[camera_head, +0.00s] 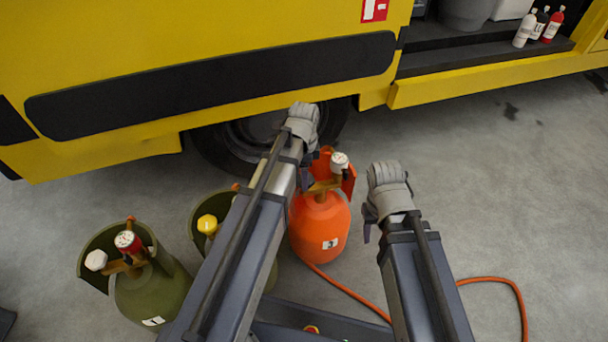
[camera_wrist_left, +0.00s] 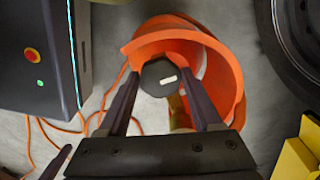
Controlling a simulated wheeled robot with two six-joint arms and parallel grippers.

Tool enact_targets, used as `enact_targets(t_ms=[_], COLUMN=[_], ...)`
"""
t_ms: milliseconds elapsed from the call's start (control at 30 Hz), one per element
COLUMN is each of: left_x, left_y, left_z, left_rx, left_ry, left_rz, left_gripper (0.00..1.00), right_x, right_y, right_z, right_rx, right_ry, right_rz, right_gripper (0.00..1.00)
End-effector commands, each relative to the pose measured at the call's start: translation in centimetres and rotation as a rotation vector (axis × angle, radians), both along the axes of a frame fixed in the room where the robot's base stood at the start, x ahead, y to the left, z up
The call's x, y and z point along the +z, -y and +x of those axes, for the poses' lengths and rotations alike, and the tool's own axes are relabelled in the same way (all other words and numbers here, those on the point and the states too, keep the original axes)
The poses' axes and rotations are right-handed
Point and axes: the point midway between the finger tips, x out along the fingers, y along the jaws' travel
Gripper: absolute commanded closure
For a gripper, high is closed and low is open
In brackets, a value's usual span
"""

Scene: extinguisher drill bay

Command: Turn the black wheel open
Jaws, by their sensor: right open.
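The black wheel (camera_wrist_left: 158,77) is a dark round knob with a pale mark. In the left wrist view it tops the orange cylinder (camera_head: 319,226), inside an orange guard (camera_wrist_left: 222,80). My left gripper (camera_wrist_left: 158,84) has one finger on each side of the wheel; whether both fingers touch it is unclear. In the head view my left arm hides the black wheel, and my left gripper (camera_head: 308,172) points down beside the guard. A white-topped knob (camera_head: 339,162) shows on the cylinder's right. My right gripper (camera_head: 369,225) is open and empty, right of the cylinder.
Olive cylinders (camera_head: 155,297) stand at lower left, one with a yellow knob (camera_head: 207,224). The yellow truck (camera_head: 190,60) and its tyre (camera_head: 222,155) stand behind. An orange hose (camera_head: 510,284) lies on the floor. The floor at right is clear.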

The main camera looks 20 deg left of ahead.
Motion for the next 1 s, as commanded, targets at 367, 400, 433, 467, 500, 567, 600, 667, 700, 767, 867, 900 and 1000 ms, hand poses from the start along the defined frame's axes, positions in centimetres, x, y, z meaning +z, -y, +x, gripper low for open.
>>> enact_targets(t_ms=[367, 400, 433, 467, 500, 567, 600, 667, 700, 767, 867, 900, 1000], left_x=[-0.01, -0.01, -0.01, -0.01, -0.01, -0.01, -0.01, -0.01, -0.01, -0.01, -0.01, -0.01, -0.01], left_y=[0.00, 0.00, 0.00, 0.00, 0.00, 0.00, 0.00, 0.01, 0.01, 0.01, 0.02, 0.04, 0.05], left_z=[0.00, 0.00, 0.00, 0.00, -0.01, -0.01, -0.01, -0.02, -0.02, -0.03, -0.06, -0.07, -0.11], left_rx=[0.000, 0.000, 0.000, 0.000, 0.000, 0.001, 0.004, 0.012, 0.022, 0.040, 0.091, 0.116, 0.194], left_ry=[0.000, 0.000, 0.000, 0.000, 0.000, 0.000, 0.000, 0.000, 0.000, 0.000, 0.000, 0.000, 0.000], left_rz=[0.000, 0.000, 0.000, 0.000, 0.000, 0.000, 0.000, 0.000, 0.000, 0.000, 0.000, 0.000, 0.000], left_gripper=[0.78, 0.82, 0.86, 0.89, 0.91, 0.91, 0.91, 0.91, 0.91, 0.91, 0.91, 0.91, 0.91], right_x=[-0.01, -0.01, -0.01, -0.01, -0.01, -0.01, -0.01, -0.01, -0.01, -0.01, -0.01, -0.01, -0.01], right_y=[0.00, 0.00, 0.00, 0.00, 0.00, 0.00, 0.00, 0.00, 0.00, 0.00, 0.00, 0.00, 0.00], right_z=[0.00, 0.00, 0.00, 0.00, 0.00, 0.00, 0.00, 0.00, 0.00, 0.00, 0.00, 0.00, 0.00], right_rx=[0.000, 0.000, 0.000, 0.000, 0.000, 0.000, 0.000, 0.000, 0.000, 0.000, 0.000, 0.000, 0.000], right_ry=[0.000, 0.000, 0.000, 0.000, 0.000, 0.000, 0.000, 0.000, 0.000, 0.000, 0.000, 0.000, 0.000], right_rz=[0.000, 0.000, 0.000, 0.000, 0.000, 0.000, 0.000, 0.000, 0.000, 0.000, 0.000, 0.000, 0.000], right_gripper=[0.50, 0.50, 0.50, 0.50, 0.50, 0.50, 0.50, 0.50, 0.50, 0.50, 0.50, 0.50, 0.50])
